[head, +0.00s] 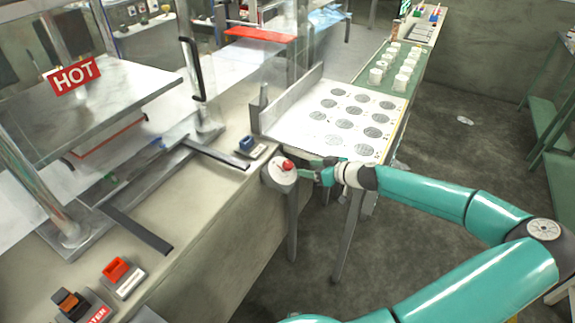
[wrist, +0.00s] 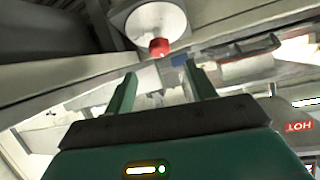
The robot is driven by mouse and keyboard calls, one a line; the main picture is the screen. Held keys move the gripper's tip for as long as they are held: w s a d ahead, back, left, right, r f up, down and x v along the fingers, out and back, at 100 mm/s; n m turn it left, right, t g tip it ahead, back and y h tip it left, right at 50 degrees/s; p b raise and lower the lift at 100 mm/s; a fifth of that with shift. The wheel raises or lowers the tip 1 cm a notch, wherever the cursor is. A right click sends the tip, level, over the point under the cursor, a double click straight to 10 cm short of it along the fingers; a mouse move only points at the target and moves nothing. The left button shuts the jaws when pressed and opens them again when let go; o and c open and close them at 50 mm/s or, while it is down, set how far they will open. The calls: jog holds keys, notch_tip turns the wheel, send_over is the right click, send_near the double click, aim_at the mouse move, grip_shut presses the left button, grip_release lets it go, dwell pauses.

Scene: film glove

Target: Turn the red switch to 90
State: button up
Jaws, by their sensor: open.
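A red switch (head: 115,270) stands on a small grey base on the counter at the lower left of the head view. Its angle marks are too small to read. My gripper (head: 309,171) is far from it, beside a round white post top with a red button (head: 288,165). In the wrist view my gripper (wrist: 161,84) is open, with nothing between the fingers. The red button (wrist: 158,47) shows just beyond the fingertips there; I cannot tell whether they touch it.
A blue switch (head: 246,144) sits at the counter edge, and an orange-black one (head: 70,302) at the lower left. A glass-sided press with a HOT sign (head: 75,76) rises behind the counter. A white panel with round discs (head: 300,122) lies behind my gripper.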

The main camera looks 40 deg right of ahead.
aim_at(290, 165)
jog(key=x, duration=0.9)
jog(key=shift+w+f, duration=0.25)
jog(key=shift+w, duration=0.05)
jog(key=c, duration=1)
jog(key=shift+o, duration=0.2)
